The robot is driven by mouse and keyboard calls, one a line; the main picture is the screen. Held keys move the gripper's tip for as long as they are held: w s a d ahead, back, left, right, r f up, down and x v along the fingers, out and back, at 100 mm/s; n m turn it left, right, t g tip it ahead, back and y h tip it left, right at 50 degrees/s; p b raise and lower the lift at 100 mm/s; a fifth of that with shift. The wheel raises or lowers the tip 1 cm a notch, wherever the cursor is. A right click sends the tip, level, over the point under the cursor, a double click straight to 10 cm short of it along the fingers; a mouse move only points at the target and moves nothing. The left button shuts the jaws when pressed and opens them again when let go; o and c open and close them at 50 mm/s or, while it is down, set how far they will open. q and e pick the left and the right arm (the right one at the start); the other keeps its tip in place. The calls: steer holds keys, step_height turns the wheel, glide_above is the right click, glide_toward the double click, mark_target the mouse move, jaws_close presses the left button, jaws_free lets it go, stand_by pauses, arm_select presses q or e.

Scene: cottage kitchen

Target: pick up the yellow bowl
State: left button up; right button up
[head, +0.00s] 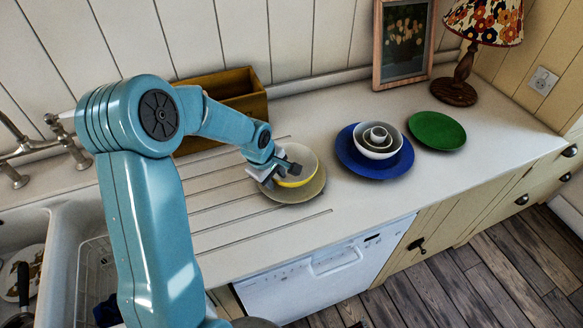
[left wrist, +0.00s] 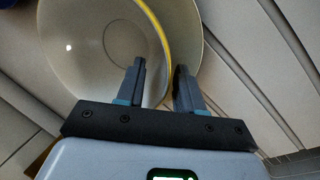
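The yellow bowl (head: 298,183), pale inside with a yellow outside, sits on a beige plate (head: 275,196) on the counter. In the left wrist view the bowl (left wrist: 90,65) fills the upper left, and the plate (left wrist: 212,50) shows beside it. My left gripper (head: 280,174) is at the bowl's near-left rim. In the left wrist view the left gripper (left wrist: 160,85) is open, with one finger over the bowl's inside and the other outside its yellow rim. A gap shows between the fingers; I cannot tell whether either touches the bowl. My right gripper is not in view.
A blue plate (head: 351,160) with stacked white bowls (head: 378,152) and a green plate (head: 437,130) stand to the right. A wooden box (head: 240,92), picture frame (head: 376,50) and lamp (head: 464,75) are at the back. The sink (head: 62,235) is at the left.

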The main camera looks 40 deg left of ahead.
arm_select(q)
steer(key=shift+s+d+r, duration=0.15)
steer(key=shift+s+d, duration=0.05)
steer(key=shift+s, duration=0.1)
steer(key=shift+s+r, duration=0.1)
steer(key=shift+c, duration=1)
steer(key=shift+a, duration=0.1)
steer(key=c, duration=0.5)
steer(key=shift+w, duration=0.3)
steer(key=shift+s, duration=0.1)
